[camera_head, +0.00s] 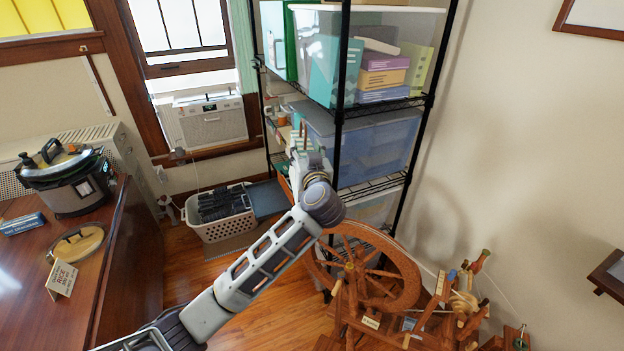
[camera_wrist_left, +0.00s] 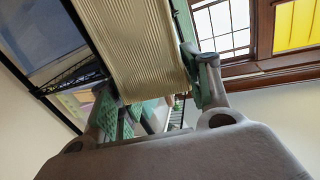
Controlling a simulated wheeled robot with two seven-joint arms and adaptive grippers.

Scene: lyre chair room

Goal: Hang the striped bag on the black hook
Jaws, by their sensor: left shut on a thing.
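The striped bag (camera_wrist_left: 140,45) shows in the left wrist view as a cream, finely ribbed piece between the two green-padded fingers. My left gripper (camera_wrist_left: 158,95) is shut on it, and part of the bag hides what lies behind. In the head view my left arm reaches up from the bottom left, and the left gripper (camera_head: 299,150) is in front of the black wire shelf; the bag cannot be made out clearly there. I cannot make out the black hook in either view. My right gripper is not in view.
The black wire shelf (camera_head: 339,90) holds clear bins (camera_head: 318,55). A white laundry basket (camera_head: 220,218) stands on the floor at its left. A wooden spinning wheel (camera_head: 400,270) stands below right. A brown desk (camera_head: 125,245) with a cooker (camera_head: 68,180) is at left.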

